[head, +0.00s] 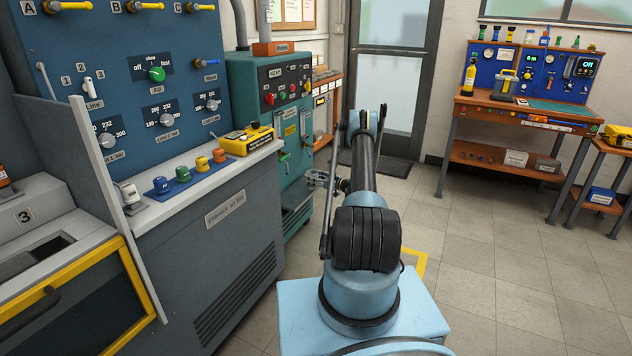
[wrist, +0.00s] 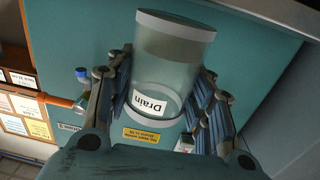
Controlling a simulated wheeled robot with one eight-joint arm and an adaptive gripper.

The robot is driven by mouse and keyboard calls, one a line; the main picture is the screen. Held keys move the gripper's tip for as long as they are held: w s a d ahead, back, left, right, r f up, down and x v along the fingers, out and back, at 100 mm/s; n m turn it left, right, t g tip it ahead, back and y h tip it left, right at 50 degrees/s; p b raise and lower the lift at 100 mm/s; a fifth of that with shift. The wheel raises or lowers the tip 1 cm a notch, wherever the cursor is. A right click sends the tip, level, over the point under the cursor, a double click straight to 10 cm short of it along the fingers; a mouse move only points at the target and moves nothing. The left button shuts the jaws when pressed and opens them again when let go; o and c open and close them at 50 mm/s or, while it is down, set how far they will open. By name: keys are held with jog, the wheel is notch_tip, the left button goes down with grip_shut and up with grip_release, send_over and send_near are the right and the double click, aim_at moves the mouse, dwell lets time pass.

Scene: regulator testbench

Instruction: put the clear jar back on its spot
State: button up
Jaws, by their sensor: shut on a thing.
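The clear jar (wrist: 173,55) is a see-through cylinder with pale rims, seen in the wrist view. My gripper (wrist: 163,78) has its fingers on both sides of the jar and is shut on it. The jar looks tilted in this view. A white "Drain" label (wrist: 150,103) shows at its lower end; I cannot tell if it is on the jar or behind it. In the head view my gripper (head: 318,179) is beside the teal cabinet (head: 243,75), and the jar cannot be made out. The jar's spot cannot be identified.
A green-handled valve (head: 284,158) juts from the teal cabinet near my gripper. A blue test bench (head: 225,215) with a yellow meter (head: 246,138) stands at the left. A wooden workbench (head: 520,112) is at the back right. Floor at the right is clear.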

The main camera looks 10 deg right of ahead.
aim_at(305, 187)
jog(key=shift+f+x, duration=0.25)
jog(key=shift+x, duration=0.9)
jog(key=shift+f+x, duration=0.2)
jog(key=shift+x, duration=0.95)
jog(key=shift+s, duration=0.1)
jog(key=o, duration=1.2)
jog(key=shift+o, duration=0.2)
